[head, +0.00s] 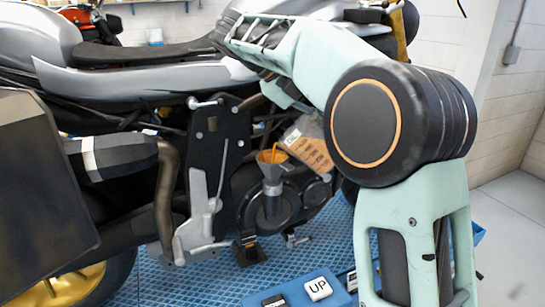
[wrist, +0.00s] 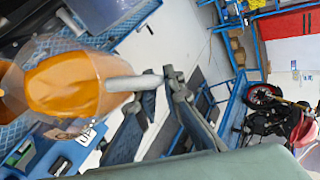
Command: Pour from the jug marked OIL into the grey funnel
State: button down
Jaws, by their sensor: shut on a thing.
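The jug (head: 310,150) is clear with amber liquid inside, and it is tilted down to the left in the head view. A thin orange stream runs from it into the grey funnel (head: 272,180), whose bowl shows orange inside. The funnel stands upright by the motorcycle's engine. In the wrist view the jug (wrist: 65,85) fills the left side, with its pale handle toward my gripper (wrist: 158,82). My gripper is shut on that handle. In the head view my arm hides the gripper.
The motorcycle (head: 150,75) stands close behind and left of the funnel. A blue tray (head: 245,300) with a white UP block (head: 318,289) is at the front. A blue mat (head: 200,282) lies below. A black case (head: 40,180) blocks the left side.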

jog(key=shift+w+a+r+n+h, duration=0.2)
jog(key=shift+a+r+h, duration=0.5)
jog(key=shift+r, duration=0.15)
jog(key=shift+w+a+r+n+h, duration=0.2)
jog(key=shift+a+r+h, duration=0.35)
jog(key=shift+r+h, duration=0.2)
dwell(6.4)
